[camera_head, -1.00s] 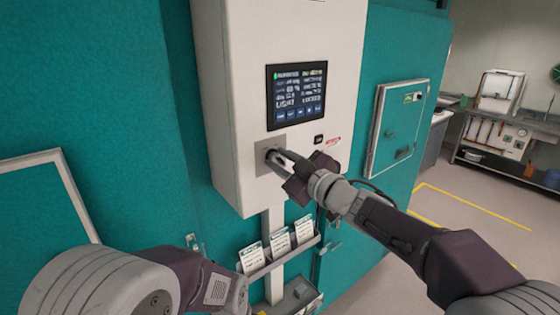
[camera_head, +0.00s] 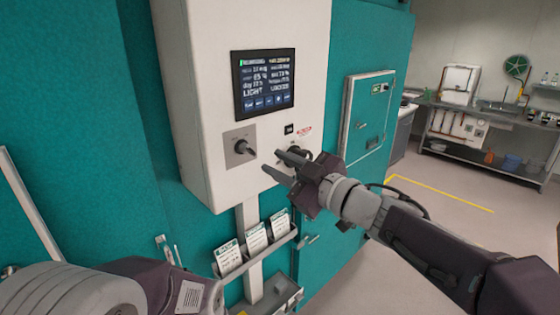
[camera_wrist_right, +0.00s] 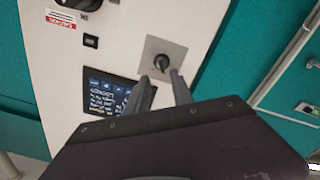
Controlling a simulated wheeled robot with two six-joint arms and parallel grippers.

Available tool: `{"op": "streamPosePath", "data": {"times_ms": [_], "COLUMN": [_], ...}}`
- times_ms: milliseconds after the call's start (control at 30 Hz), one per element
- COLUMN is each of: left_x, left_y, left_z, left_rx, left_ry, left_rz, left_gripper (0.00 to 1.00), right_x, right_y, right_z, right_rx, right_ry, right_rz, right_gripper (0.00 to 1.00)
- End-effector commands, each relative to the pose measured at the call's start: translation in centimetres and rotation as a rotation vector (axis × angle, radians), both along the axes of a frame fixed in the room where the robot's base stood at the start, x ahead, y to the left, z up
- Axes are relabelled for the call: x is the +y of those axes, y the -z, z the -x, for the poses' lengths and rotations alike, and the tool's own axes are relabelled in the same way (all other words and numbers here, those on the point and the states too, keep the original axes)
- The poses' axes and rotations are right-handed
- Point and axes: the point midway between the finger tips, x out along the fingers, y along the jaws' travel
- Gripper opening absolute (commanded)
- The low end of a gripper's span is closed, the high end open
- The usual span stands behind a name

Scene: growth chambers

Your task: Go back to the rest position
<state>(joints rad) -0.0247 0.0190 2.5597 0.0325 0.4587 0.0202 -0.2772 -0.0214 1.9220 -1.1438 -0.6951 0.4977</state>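My right gripper (camera_head: 282,166) is in front of the white control box, to the right of a black knob (camera_head: 243,147) on a grey plate (camera_head: 231,136). Its two fingers are apart with nothing between them. In the right wrist view the fingers (camera_wrist_right: 160,92) are also apart, and the knob (camera_wrist_right: 161,62) shows beyond their tips, clear of them. A second dark knob (camera_head: 297,152) is partly hidden behind the right gripper. My left arm (camera_head: 150,285) comes in at the lower left; its gripper fingers are out of the picture.
The white control box (camera_head: 200,100) carries a lit screen (camera_head: 263,82). Below it hang a card rack (camera_head: 262,257) with several cards and a grey tray (camera_head: 285,297). A small teal door (camera_head: 367,115) is to the right. Open floor (camera_head: 430,230) lies at the right, before a steel bench (camera_head: 480,147).

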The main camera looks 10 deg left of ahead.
Motion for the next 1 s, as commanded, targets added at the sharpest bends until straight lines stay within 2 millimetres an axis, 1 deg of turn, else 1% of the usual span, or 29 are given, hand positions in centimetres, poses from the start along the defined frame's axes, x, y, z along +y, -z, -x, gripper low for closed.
{"op": "streamPosePath", "data": {"times_ms": [33,67,100,167,200,233,267,300,333,367,400,467,500,567,600,667,700,800,900,1000], "left_x": [0.0,0.0,0.0,0.0,0.0,0.0,0.0,0.0,0.0,0.0,0.0,0.0,0.0,0.0,0.0,0.0,0.0,0.0,0.0,0.0], "left_y": [1.6,2.3,3.3,4.3,4.8,5.2,5.5,5.9,6.2,6.4,6.7,7.1,7.4,7.6,7.6,7.6,7.5,7.4,7.5,7.5], "left_z": [0.0,0.0,0.0,0.0,0.0,0.0,0.0,0.0,0.0,0.0,0.0,0.0,0.0,0.0,0.0,0.0,0.0,0.0,0.0,0.0], "left_rx": [0.000,0.000,0.000,0.001,0.001,0.001,0.001,0.001,0.001,0.001,0.001,0.001,0.000,0.000,0.000,0.000,0.000,0.000,0.000,0.000], "left_ry": [0.000,0.000,0.000,0.000,0.000,0.000,0.000,0.000,0.000,0.000,0.000,0.000,0.000,0.000,0.000,0.000,0.000,0.000,0.000,0.000], "left_rz": [0.000,0.000,0.000,0.000,0.000,0.000,0.000,0.000,0.000,0.000,0.000,0.000,0.000,0.000,0.000,0.000,0.000,0.000,0.000,0.000], "left_gripper": [0.36,0.36,0.36,0.36,0.36,0.36,0.36,0.36,0.36,0.36,0.36,0.36,0.36,0.36,0.36,0.36,0.36,0.36,0.36,0.36], "right_x": [-1.0,-1.9,-3.2,-6.1,-8.4,-10.1,-11.9,-14.1,-15.8,-17.4,-19.4,-22.1,-23.6,-25.3,-26.1,-26.6,-26.6,-26.1,-25.7,-25.7], "right_y": [1.8,3.1,5.4,9.2,11.9,14.1,16.2,19.2,21.5,23.7,26.7,31.2,34.2,38.1,40.3,42.8,44.0,45.8,46.3,46.3], "right_z": [-0.7,-1.2,-1.9,-3.4,-4.4,-4.9,-5.3,-5.4,-5.3,-4.9,-4.0,-2.0,-0.2,3.1,5.6,9.3,11.7,16.3,18.7,19.3], "right_rx": [0.004,0.016,0.057,0.155,0.228,0.284,0.338,0.414,0.473,0.532,0.615,0.748,0.843,0.990,1.089,1.232,1.319,1.489,1.582,1.593], "right_ry": [0.026,0.046,0.082,0.186,0.275,0.344,0.413,0.503,0.570,0.633,0.714,0.831,0.901,0.993,1.043,1.097,1.120,1.142,1.130,1.111], "right_rz": [0.002,0.004,-0.005,-0.045,-0.066,-0.077,-0.085,-0.089,-0.090,-0.087,-0.080,-0.063,-0.047,-0.016,0.007,0.044,0.070,0.125,0.176,0.214], "right_gripper": [0.28,0.28,0.28,0.28,0.28,0.28,0.28,0.28,0.28,0.28,0.28,0.28,0.28,0.28,0.28,0.28,0.28,0.28,0.28,0.28]}}
